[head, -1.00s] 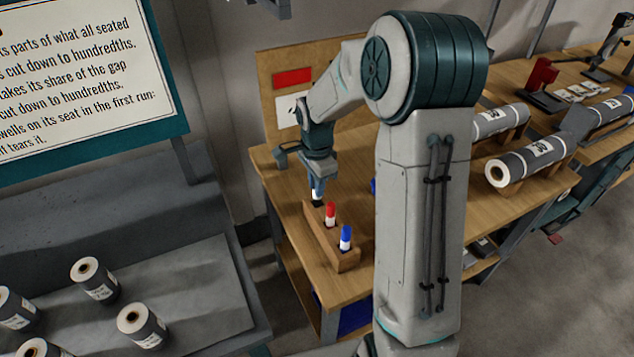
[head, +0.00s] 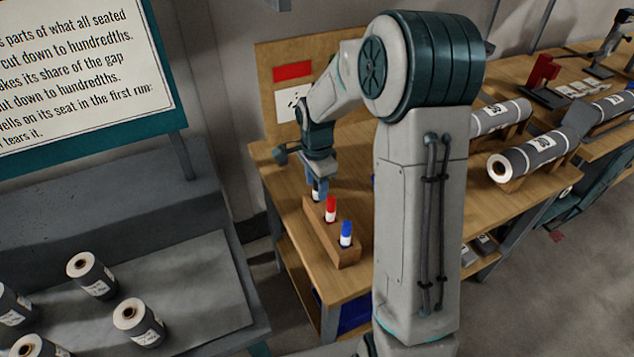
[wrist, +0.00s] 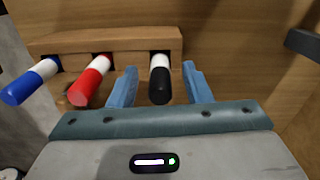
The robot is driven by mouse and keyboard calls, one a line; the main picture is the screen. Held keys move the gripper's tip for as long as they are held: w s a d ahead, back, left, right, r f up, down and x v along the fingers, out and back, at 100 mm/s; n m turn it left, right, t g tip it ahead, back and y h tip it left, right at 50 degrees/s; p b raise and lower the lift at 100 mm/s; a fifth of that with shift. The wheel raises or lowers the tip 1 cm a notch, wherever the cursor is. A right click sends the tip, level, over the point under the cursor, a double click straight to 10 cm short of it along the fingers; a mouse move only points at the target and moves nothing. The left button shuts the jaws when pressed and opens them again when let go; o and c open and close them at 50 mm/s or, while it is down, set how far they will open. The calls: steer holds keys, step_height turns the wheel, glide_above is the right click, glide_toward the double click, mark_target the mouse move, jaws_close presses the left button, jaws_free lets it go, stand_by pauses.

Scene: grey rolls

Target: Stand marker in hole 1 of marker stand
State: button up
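The wooden marker stand (head: 345,258) lies on the workbench and also shows in the wrist view (wrist: 112,43). A blue marker (head: 346,233) and a red marker (head: 331,208) stand upright in it. A black marker (wrist: 160,78) stands upright at the stand's other end, its white part meeting the stand. My gripper (wrist: 160,86) is open around the black marker, with a visible gap on each side of it. In the head view my gripper (head: 318,188) points down at the stand's far end and partly hides the black marker. No hole numbers are legible.
The workbench (head: 345,285) has bare wood around the stand. A backboard with a red patch (head: 293,72) rises behind it. Grey rolls (head: 525,155) lie on cradles to the right. More rolls (head: 138,322) stand on a grey surface at lower left, under a text board (head: 80,70).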

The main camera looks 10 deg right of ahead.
step_height(320, 180, up, 14)
steer(key=shift+b, duration=0.3)
stand_by(0.6)
steer(key=s+n+t, duration=0.3)
steer(key=s+n, duration=1.2)
steer(key=s, duration=0.7)
steer(key=shift+s+d+f, duration=0.2)
steer(key=shift+s+f, duration=0.2)
steer(key=shift+f, duration=0.05)
